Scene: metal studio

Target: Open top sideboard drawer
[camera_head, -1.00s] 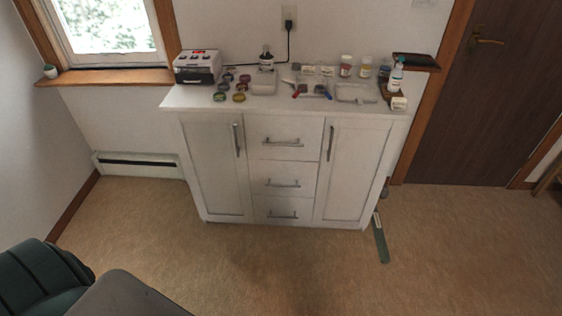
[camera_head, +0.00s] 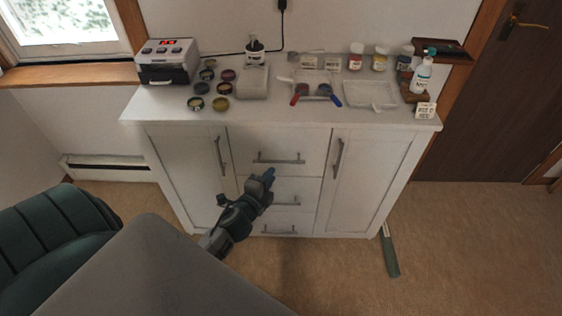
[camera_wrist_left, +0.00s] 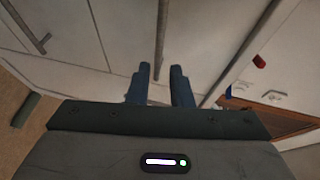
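The white sideboard (camera_head: 185,165) stands against the wall. Its top drawer (camera_head: 300,143) is closed and has a horizontal metal bar handle (camera_head: 279,160). My left gripper (camera_head: 268,176) is in front of the drawers, just below the left part of that handle. In the left wrist view its two dark fingers (camera_wrist_left: 160,72) are apart with nothing gripped. The top handle (camera_wrist_left: 162,30) lines up with the gap between them; I cannot tell how far away it is. My right gripper does not show.
The middle drawer's handle (camera_head: 290,194) sits below. A door handle (camera_head: 221,156) is at the left and another (camera_head: 337,158) at the right. The countertop (camera_head: 300,116) carries jars, trays, tools and a device (camera_head: 167,62).

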